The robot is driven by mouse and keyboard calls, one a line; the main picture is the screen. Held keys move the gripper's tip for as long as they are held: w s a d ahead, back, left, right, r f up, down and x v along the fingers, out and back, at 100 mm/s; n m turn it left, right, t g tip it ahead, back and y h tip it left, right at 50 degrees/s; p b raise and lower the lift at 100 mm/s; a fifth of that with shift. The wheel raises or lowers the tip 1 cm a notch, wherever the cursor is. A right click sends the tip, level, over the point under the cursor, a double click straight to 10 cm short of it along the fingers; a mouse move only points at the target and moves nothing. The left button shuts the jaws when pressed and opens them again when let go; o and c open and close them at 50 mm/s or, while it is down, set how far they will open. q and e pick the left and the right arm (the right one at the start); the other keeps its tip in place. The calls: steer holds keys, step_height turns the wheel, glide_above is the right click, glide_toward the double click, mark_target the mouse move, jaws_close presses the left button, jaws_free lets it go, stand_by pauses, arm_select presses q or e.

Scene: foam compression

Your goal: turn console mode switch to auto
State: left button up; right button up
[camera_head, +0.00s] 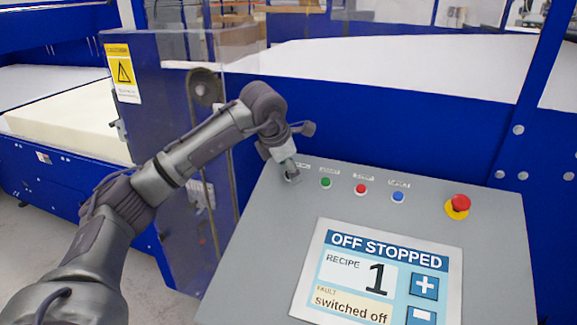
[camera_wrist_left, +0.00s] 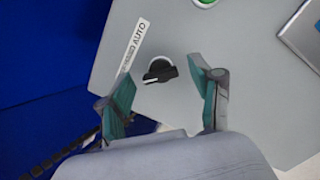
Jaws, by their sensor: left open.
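The console mode switch (camera_wrist_left: 159,70) is a black rotary knob on a round mount, beside a white label strip (camera_wrist_left: 134,47) on which AUTO can be read. In the left wrist view it lies between and just beyond the fingertips of my left gripper (camera_wrist_left: 157,82), which is open and apart from the knob. In the head view my left gripper (camera_head: 291,172) is over the upper left corner of the grey console (camera_head: 270,240) and mostly hides the switch. The console screen (camera_head: 385,272) reads OFF STOPPED, recipe 1, fault switched off. My right gripper is not in view.
Right of the switch are a green button (camera_head: 326,183), a red button (camera_head: 361,189), a blue button (camera_head: 397,197) and a red emergency stop (camera_head: 458,206) on yellow. A blue machine frame (camera_head: 400,110) stands behind the console. A clear door panel with a warning sign (camera_head: 122,72) is at left.

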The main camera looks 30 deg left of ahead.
arm_select(q)
steer(key=c, duration=1.1)
steer(key=shift+c, duration=0.2)
steer(key=shift+m, duration=0.4)
steer(key=m, duration=0.2)
steer(key=shift+r+m, duration=0.1)
steer(key=shift+m, duration=0.2)
steer(key=m, duration=0.5)
steer(key=shift+m+g, duration=0.3)
steer(key=shift+g, duration=0.1)
steer(key=m+p, duration=0.1)
steer(key=m, duration=0.3)
steer(key=shift+m+g+p, duration=0.5)
steer(key=shift+m, duration=2)
steer(key=o, duration=1.1)
